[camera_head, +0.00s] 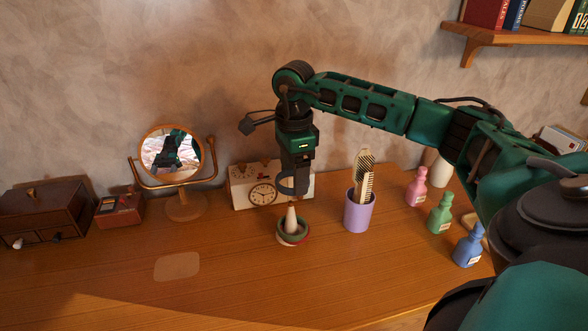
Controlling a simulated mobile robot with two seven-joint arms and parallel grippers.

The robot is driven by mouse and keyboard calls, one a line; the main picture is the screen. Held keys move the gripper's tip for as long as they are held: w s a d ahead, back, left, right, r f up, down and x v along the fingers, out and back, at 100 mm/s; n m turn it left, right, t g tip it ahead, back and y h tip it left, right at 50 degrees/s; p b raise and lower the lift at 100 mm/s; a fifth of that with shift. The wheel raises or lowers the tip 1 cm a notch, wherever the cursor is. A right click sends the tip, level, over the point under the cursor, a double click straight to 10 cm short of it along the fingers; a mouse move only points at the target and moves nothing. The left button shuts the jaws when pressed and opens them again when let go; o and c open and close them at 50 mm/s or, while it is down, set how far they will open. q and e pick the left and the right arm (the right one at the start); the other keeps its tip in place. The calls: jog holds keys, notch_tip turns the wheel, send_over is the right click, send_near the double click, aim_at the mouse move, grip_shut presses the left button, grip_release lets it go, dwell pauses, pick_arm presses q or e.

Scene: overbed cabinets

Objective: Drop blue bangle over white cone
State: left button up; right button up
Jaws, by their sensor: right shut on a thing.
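The white cone (291,219) stands upright on the wooden dresser top, left of the purple cup. A green and a red ring (293,239) lie around its base. My right gripper (295,176) points down from above and is shut on a bangle (301,187), which looks dull grey-blue in this light. The bangle hangs just above the cone's tip, in front of the clock box. It is small and partly hidden by the fingers, so I cannot tell whether it touches the cone. My left gripper is not in view.
A clock box (246,190) stands behind the cone. A purple cup (359,211) with combs is to the right, then pink (416,190), green (439,216) and blue (468,247) bottles. A round mirror (171,154) stands left. The front dresser top is clear.

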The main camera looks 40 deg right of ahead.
jog(key=b, duration=0.4)
send_over(291, 219)
jog(key=d, duration=0.2)
jog(key=f, duration=0.6)
jog(key=shift+w+a+f, duration=0.2)
jog(key=shift+w+a, duration=0.05)
jog(key=shift+f, duration=0.6)
jog(key=o, duration=0.8)
jog(key=shift+o, duration=1.4)
